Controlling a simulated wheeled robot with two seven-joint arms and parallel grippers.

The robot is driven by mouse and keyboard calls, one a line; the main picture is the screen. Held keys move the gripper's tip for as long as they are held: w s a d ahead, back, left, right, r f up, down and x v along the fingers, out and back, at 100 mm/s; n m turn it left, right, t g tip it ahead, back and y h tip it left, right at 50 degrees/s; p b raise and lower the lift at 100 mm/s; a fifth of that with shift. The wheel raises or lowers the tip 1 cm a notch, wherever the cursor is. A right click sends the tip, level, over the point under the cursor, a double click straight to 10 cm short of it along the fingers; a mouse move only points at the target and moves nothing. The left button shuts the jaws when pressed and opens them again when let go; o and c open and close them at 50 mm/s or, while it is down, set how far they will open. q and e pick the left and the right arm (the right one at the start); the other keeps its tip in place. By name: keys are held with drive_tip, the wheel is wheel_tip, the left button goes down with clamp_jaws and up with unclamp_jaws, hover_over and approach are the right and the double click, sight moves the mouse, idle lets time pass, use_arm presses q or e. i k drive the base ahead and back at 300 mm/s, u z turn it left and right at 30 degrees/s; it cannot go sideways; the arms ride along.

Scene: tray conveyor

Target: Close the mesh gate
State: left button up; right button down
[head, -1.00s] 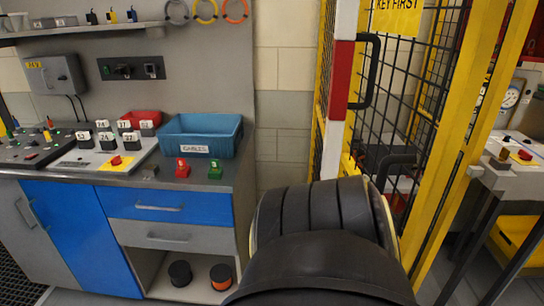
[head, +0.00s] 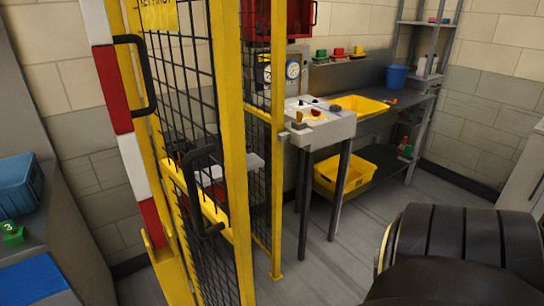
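The mesh gate (head: 180,75) stands at the left of the head view, with a yellow frame, black wire mesh and a red-and-white striped edge (head: 127,130). A black pull handle (head: 150,75) is on the striped edge, and a second black handle (head: 203,190) shows lower down. A yellow sign (head: 158,15) hangs at its top, only partly in view. I see the gate at a steep angle and cannot tell how far it stands open. Neither gripper is in view; a black rounded part of my arm fills the lower right.
Beyond the gate stand a grey control stand (head: 318,128) on dark legs, a yellow tray (head: 358,107), a yellow bin (head: 345,168) and a blue bucket (head: 397,77). A blue bin (head: 18,183) is on the bench at left. The floor (head: 330,260) in the middle is clear.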

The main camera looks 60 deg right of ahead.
sight(158, 15)
drive_tip(key=z, duration=1.2)
drive_tip(key=i, duration=0.5)
drive_tip(key=z, duration=1)
